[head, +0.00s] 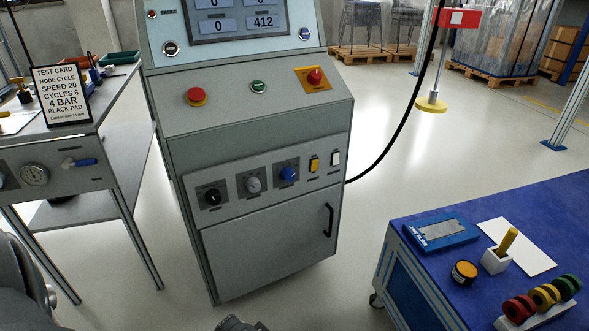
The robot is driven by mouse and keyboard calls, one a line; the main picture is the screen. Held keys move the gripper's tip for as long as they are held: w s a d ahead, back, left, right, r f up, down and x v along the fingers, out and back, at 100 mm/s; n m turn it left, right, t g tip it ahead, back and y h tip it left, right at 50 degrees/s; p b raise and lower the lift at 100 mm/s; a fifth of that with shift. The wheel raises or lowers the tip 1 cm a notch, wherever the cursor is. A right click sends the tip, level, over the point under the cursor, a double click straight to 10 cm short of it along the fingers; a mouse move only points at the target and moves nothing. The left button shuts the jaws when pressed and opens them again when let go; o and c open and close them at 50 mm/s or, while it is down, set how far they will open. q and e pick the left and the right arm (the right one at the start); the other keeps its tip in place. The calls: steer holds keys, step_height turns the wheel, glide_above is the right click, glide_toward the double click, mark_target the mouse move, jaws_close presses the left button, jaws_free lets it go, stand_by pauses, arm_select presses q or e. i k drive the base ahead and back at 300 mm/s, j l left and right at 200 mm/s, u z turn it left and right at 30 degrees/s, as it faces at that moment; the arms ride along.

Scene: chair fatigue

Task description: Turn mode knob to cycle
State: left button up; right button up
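The machine's grey console (260,190) stands upright in the middle of the head view. Its lower panel carries a row of three knobs: a black knob (212,195) at left, a grey knob (252,184) in the middle and a blue knob (288,173) at right. Their small labels are too blurred to read, so I cannot tell which is the mode knob or its setting. A test card (61,95) at left reads "MODE CYCLE". No gripper fingers show. A dark part of my arm is at the lower left, and a small dark piece shows at the bottom middle.
Yellow (314,165) and white (336,158) switches sit right of the knobs. Above are a red button (196,97), a green button (258,87) and a red emergency stop (315,76). A blue table (420,271) stands lower right. Floor before the console is clear.

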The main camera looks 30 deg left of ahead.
mark_target(212, 196)
steer(key=u, duration=1.5)
